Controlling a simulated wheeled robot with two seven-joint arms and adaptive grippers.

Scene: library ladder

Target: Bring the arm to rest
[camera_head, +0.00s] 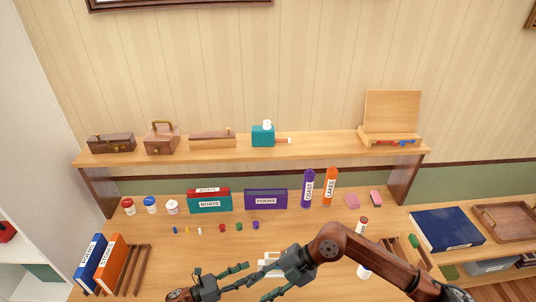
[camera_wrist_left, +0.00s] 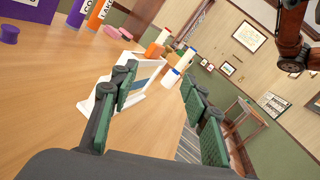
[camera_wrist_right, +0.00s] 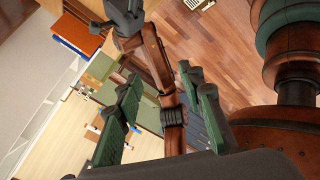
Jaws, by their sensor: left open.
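My left gripper (camera_head: 243,273) is low in the head view, over the front of the desk. In the left wrist view its fingers (camera_wrist_left: 158,75) are spread, with nothing between the tips. A white stand (camera_wrist_left: 150,80) shows beyond them; whether it touches the left finger is unclear. My right gripper (camera_head: 262,290) is close by, at the end of the brown arm that comes in from the right. In the right wrist view its fingers (camera_wrist_right: 158,75) are apart and empty, with a brown arm link of mine behind them. The grippers partly overlap in the head view.
The desk (camera_head: 330,262) carries a teal box (camera_head: 209,203), a purple box (camera_head: 265,199), purple (camera_head: 308,188) and orange (camera_head: 330,187) bottles, small jars and pegs. Blue (camera_head: 90,263) and orange (camera_head: 109,264) books stand in a rack. A shelf (camera_head: 330,148) spans the back.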

